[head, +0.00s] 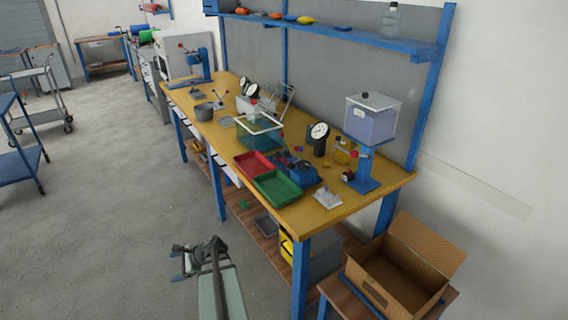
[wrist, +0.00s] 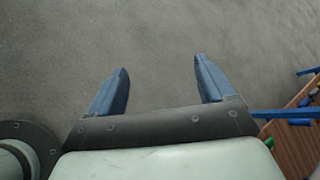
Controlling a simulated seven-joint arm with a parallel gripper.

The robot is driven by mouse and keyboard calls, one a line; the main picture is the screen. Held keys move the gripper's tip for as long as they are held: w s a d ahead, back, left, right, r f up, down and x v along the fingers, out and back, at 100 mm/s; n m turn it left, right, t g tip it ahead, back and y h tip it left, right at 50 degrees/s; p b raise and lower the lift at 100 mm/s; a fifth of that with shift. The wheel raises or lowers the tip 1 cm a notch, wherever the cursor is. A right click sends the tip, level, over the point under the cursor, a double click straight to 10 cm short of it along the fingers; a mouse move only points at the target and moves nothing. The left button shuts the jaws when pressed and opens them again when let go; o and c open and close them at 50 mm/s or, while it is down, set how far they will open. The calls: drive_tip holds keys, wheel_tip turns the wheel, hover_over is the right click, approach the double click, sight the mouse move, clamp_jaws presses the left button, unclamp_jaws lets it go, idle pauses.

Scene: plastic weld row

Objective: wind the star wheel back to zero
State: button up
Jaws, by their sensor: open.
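My gripper (head: 181,262) hangs over the grey floor in front of the workbench, well away from everything on it. In the wrist view my gripper (wrist: 161,65) shows two blue fingers spread apart, with only floor between them. I cannot pick out the star wheel for sure. Small red and blue knobs show beside a yellow part (head: 342,157) near the bench's right end, too small to read as a wheel. A round white dial (head: 320,131) on a dark stand is next to it. No zero mark can be read.
An open cardboard box (head: 387,287) stands at the right front. A blue shelf (head: 330,32) overhangs the back.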

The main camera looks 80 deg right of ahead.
drive_tip(key=s+d+r+m+t+h, duration=0.3)
drive_tip(key=s+d+r+m+h, duration=0.9)
drive_tip(key=s+d+r, duration=1.15)
drive_tip(key=s+d+r+m+h, duration=0.1)
drive_tip(key=s+d+m, duration=0.1)
drive_tip(key=s+d, duration=0.35)
drive_tip(key=s+d+r+m+h, duration=0.1)
drive_tip(key=s+d+r+m, duration=0.1)
drive_tip(key=s, duration=0.7)
approach(302, 161)
drive_tip(key=shift+g, duration=0.3)
drive_tip(key=x, duration=1)
drive_tip(key=shift+w+r, duration=0.1)
drive_tip(key=shift+r, duration=0.1)
